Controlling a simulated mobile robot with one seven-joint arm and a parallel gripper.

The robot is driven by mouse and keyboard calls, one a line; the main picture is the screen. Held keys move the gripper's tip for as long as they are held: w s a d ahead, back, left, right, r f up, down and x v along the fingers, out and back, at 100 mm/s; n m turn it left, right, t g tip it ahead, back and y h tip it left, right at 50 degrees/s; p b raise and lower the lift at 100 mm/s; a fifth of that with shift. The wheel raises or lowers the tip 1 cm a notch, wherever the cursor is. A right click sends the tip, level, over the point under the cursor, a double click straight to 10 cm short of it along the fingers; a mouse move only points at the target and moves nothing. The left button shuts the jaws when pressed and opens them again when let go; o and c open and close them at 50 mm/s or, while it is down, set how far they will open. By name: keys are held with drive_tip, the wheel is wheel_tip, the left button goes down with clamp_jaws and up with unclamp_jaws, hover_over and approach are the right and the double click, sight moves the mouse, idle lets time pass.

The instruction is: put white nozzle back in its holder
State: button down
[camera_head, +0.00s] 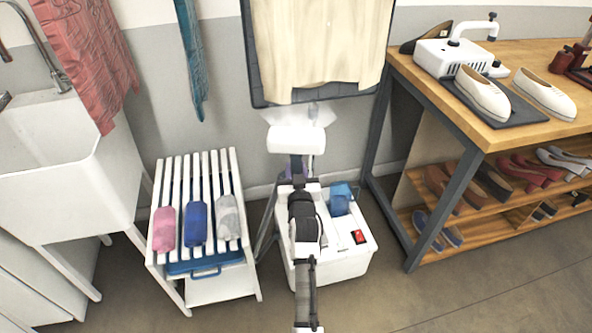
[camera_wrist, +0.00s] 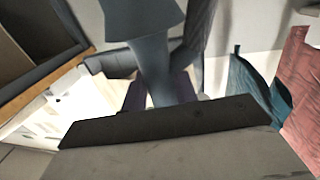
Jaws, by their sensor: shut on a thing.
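The white nozzle (camera_head: 296,138) has a wide head and stands out in front of the wall, below a hanging cream garment (camera_head: 318,45). Pale vapour shows around its top. My gripper (camera_head: 298,178) is shut on the nozzle's neck, with my arm reaching up from the bottom of the picture. In the wrist view the nozzle (camera_wrist: 140,20) looks grey-blue and flared, with its neck between my dark fingers (camera_wrist: 152,72). A purple part shows behind the neck. I cannot make out the holder clearly; my arm covers part of that area.
A white steamer base (camera_head: 335,268) with a blue tank (camera_head: 340,198) and red switch stands under my arm. A white slatted rack (camera_head: 222,165) with rolled cloths is left of it. A wooden shoe bench (camera_head: 490,132) stands right, a sink (camera_head: 75,150) far left. Front right floor is clear.

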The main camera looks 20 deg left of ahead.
drive_tip(key=shift+f+b, duration=0.5)
drive_tip(key=shift+b, duration=0.05)
drive_tip(key=c, duration=1.4)
unclamp_jaws()
drive_tip(key=shift+o, duration=0.2)
drive_tip(key=shift+f, duration=0.15)
drive_tip(key=shift+s, duration=0.1)
drive_tip(key=b+v, duration=0.1)
drive_tip(key=v, duration=1)
drive_tip(key=shift+b, duration=0.4)
